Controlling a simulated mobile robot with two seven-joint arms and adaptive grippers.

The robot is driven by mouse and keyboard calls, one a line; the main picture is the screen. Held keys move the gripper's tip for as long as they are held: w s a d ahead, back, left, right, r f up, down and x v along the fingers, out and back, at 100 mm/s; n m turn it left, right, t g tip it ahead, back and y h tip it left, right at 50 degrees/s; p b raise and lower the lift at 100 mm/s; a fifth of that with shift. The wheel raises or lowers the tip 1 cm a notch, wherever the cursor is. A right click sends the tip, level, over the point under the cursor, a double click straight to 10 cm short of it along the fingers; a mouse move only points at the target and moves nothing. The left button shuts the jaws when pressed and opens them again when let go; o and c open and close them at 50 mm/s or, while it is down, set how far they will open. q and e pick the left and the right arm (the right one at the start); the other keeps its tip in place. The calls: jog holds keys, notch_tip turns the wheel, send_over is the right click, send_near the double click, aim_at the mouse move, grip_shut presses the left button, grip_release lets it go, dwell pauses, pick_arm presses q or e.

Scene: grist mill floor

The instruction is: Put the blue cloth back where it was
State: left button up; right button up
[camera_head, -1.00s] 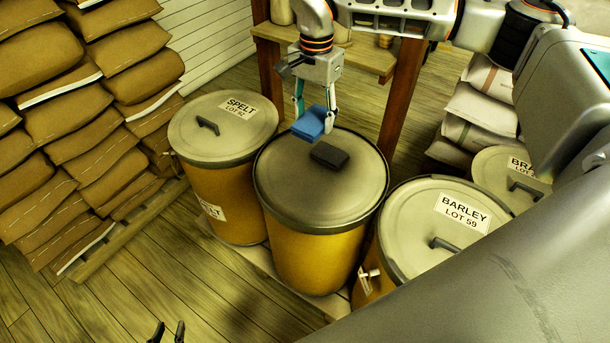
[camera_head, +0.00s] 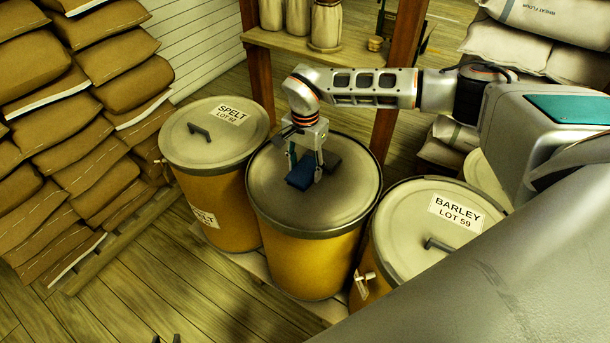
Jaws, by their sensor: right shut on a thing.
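The folded blue cloth (camera_head: 300,174) is between the fingers of my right gripper (camera_head: 305,168), low over the lid of the middle drum (camera_head: 275,205). The cloth is at or just above the lid; I cannot tell whether it touches. My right gripper points down and is shut on the cloth. A dark flat patch (camera_head: 331,160) shows on the lid just right of the cloth, partly behind the gripper; I cannot tell if it is a thing or a shadow. Only the fingertips of my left gripper (camera_head: 166,339) show at the bottom edge, apart and empty.
The spelt drum (camera_head: 195,150) stands to the left and the barley drum (camera_head: 405,220) to the right, both with lid handles. Brown sacks (camera_head: 80,130) are stacked at left. The front of the middle lid is clear.

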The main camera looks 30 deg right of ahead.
aim_at(305, 176)
jog(key=shift+f, duration=1.65)
jog(key=shift+f, duration=0.15)
jog(key=o, duration=1)
notch_tip(305, 176, up, 12)
jog(key=shift+r, duration=0.15)
